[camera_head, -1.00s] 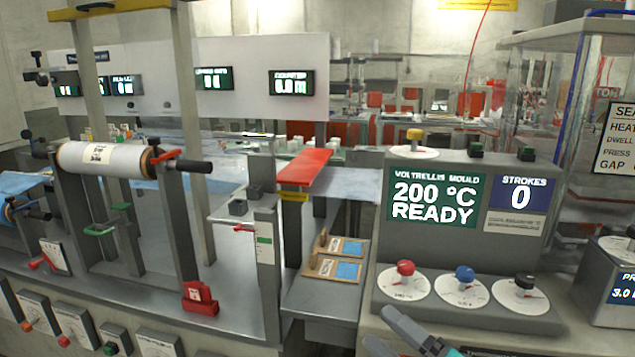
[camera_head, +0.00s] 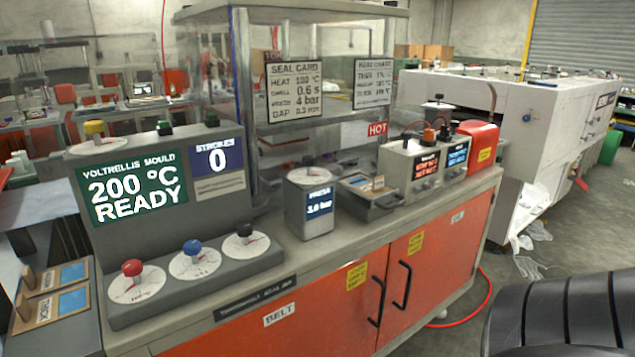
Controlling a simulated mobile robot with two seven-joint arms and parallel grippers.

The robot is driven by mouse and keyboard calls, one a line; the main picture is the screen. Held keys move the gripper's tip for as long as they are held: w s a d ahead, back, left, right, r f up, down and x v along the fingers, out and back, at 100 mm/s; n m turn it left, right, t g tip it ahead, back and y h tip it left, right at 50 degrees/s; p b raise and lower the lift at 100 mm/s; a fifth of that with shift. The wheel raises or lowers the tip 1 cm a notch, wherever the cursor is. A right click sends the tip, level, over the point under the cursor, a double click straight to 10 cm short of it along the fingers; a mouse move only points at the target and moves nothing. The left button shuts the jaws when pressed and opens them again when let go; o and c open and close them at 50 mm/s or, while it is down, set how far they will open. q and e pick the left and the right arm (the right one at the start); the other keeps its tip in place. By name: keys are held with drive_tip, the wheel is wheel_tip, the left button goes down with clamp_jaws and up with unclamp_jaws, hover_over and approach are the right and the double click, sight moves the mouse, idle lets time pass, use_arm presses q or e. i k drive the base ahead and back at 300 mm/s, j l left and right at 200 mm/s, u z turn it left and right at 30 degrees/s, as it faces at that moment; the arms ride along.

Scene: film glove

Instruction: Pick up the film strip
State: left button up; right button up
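No thing that I can clearly tell as the film strip shows in the head view. A pale bluish sheet (camera_head: 38,208) lies at the left edge, left of the mould control panel; I cannot tell if it is the film. Clear glove-like film pieces (camera_head: 540,230) hang at the white machine's near end, with more on the floor. Neither of my grippers is in view.
The mould panel (camera_head: 145,185) with dials stands at the left end of the orange-doored counter (camera_head: 430,250). A clear enclosure (camera_head: 300,60), pressure box (camera_head: 310,207) and two display boxes (camera_head: 425,160) fill its top. A white machine (camera_head: 540,110) stands right. Floor shows between.

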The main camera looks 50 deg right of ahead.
sight(374, 188)
drive_tip(key=z, duration=1.9)
drive_tip(key=i+l+u, duration=0.1)
drive_tip(key=u, duration=0.35)
drive_tip(key=l+u, duration=0.2)
drive_tip(key=u, duration=0.25)
drive_tip(key=i+l+u, duration=0.1)
drive_tip(key=u, duration=0.4)
drive_tip(key=l+u, duration=0.4)
drive_tip(key=l, duration=0.6)
drive_tip(key=k, duration=0.05)
